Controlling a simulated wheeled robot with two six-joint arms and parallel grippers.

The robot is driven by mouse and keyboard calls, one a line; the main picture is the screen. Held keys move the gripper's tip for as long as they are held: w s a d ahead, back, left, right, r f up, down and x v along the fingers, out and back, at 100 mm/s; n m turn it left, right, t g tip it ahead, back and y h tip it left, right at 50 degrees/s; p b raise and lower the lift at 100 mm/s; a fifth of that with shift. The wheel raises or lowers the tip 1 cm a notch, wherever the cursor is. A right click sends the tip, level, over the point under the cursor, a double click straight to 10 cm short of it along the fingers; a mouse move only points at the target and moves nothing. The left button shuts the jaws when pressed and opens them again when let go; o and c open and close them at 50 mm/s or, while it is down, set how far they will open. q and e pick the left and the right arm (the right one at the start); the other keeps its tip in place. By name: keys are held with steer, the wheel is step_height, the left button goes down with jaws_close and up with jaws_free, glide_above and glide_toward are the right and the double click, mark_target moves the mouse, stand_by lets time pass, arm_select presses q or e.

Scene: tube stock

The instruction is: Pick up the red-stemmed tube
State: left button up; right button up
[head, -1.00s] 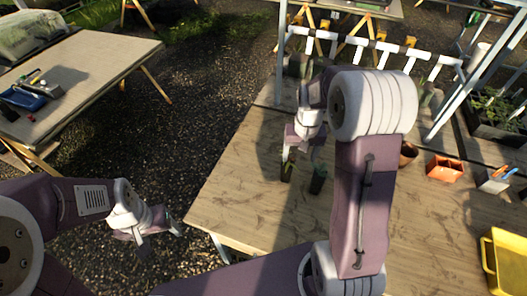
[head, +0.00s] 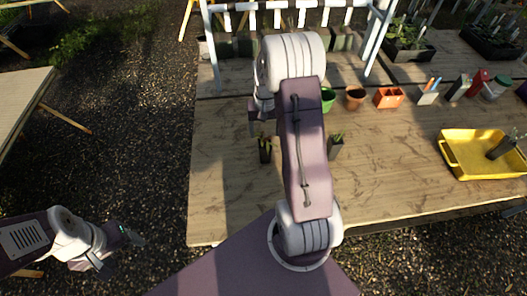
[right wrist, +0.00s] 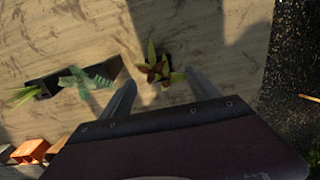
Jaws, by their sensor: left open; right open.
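A dark tube (head: 265,152) with a small plant stands on the wooden table, just below my right gripper (head: 262,127) in the head view. In the right wrist view, this plant (right wrist: 157,66) has green and reddish-brown leaves. It shows just beyond and between the open fingertips of my right gripper (right wrist: 161,80), which hold nothing. A second dark tube (head: 335,148) with green leaves stands to the right; it also shows at left in the right wrist view (right wrist: 48,84). Stem colours are too small to tell surely. My left gripper (head: 122,250) is open and empty over gravel.
A green pot (head: 328,98), a brown pot (head: 355,98), an orange container (head: 389,98) and a pen holder (head: 428,96) line the table's back. A yellow tray (head: 452,160) at right holds a dark tube (head: 500,148). The front of the table is clear.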

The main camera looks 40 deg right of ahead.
mark_target(265, 143)
steer(key=shift+f, duration=0.25)
step_height(265, 143, down, 3)
steer(key=shift+a+f+p, duration=0.1)
steer(key=shift+a+p, duration=0.05)
steer(key=shift+p, duration=0.15)
steer(key=shift+f, duration=0.5)
step_height(265, 143, down, 4)
steer(key=shift+p, duration=0.55)
steer(key=shift+f, duration=0.2)
jaws_close()
